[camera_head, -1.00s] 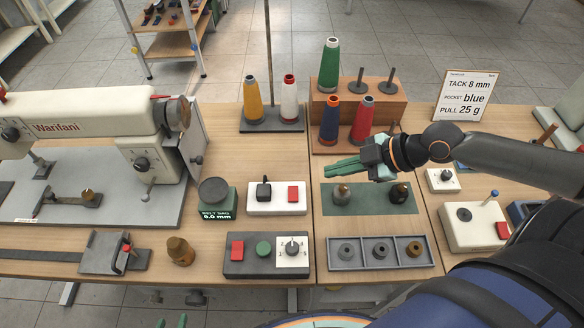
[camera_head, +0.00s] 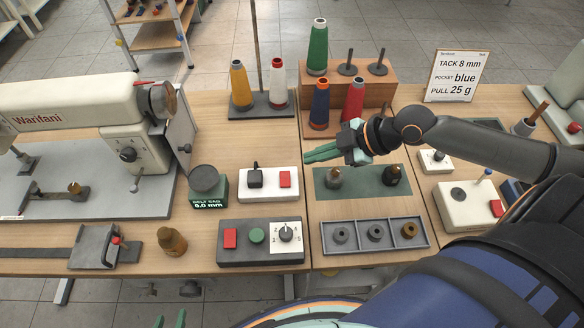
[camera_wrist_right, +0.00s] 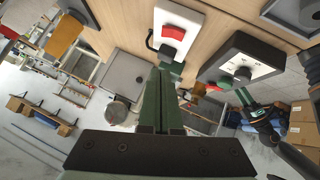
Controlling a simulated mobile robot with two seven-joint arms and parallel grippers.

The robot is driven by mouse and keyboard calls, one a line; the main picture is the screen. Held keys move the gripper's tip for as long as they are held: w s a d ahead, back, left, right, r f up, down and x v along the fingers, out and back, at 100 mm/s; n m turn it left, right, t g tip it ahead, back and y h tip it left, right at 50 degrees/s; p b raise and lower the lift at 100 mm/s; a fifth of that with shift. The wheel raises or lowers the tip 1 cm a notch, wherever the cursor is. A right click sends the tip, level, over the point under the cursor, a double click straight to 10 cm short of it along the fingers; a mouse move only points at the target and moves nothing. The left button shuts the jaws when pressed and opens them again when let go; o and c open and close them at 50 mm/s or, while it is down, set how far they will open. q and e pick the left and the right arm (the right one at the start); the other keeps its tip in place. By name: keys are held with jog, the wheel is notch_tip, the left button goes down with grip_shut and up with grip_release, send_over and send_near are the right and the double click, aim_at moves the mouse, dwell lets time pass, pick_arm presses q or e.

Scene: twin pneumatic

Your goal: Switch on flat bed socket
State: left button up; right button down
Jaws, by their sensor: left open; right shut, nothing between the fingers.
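A white socket box (camera_head: 255,194) with a black plug (camera_head: 256,178) and a red rocker switch (camera_head: 285,179) lies on the table in front of the thread cones. I take it as the flat bed socket. My right gripper (camera_head: 308,157) is shut and empty, above the table just right of and behind the box. In the right wrist view, the gripper's closed green fingers (camera_wrist_right: 167,72) point toward the white box (camera_wrist_right: 187,17), with its red switch (camera_wrist_right: 173,32) beyond the tips. Only the fingertips of my left gripper (camera_head: 169,321) show at the bottom edge, apart and empty.
A dark control box (camera_head: 262,258) with red and green buttons and a dial stands in front of the socket. A green gauge block (camera_head: 209,198) is at its left, a green mat (camera_head: 340,187) with bobbins at its right. Thread cones (camera_head: 241,85) stand behind.

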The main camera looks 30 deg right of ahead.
aim_at(283, 171)
jog(key=x, duration=0.6)
jog(key=shift+a+r, duration=0.1)
jog(key=shift+r, duration=0.05)
jog(key=f, duration=0.1)
jog(key=w+f, duration=0.1)
jog(key=f, duration=0.1)
jog(key=shift+w+f, duration=0.1)
jog(key=shift+f, duration=0.05)
jog(key=shift+w+f, duration=0.15)
jog(key=shift+f, duration=0.35)
jog(key=shift+w+d+f+g+b, duration=0.25)
jog(key=shift+d+f+g+b, duration=0.15)
jog(key=shift+b, duration=0.35)
jog(key=shift+a, duration=0.1)
jog(key=shift+s+p, duration=0.2)
jog(key=shift+p, duration=0.1)
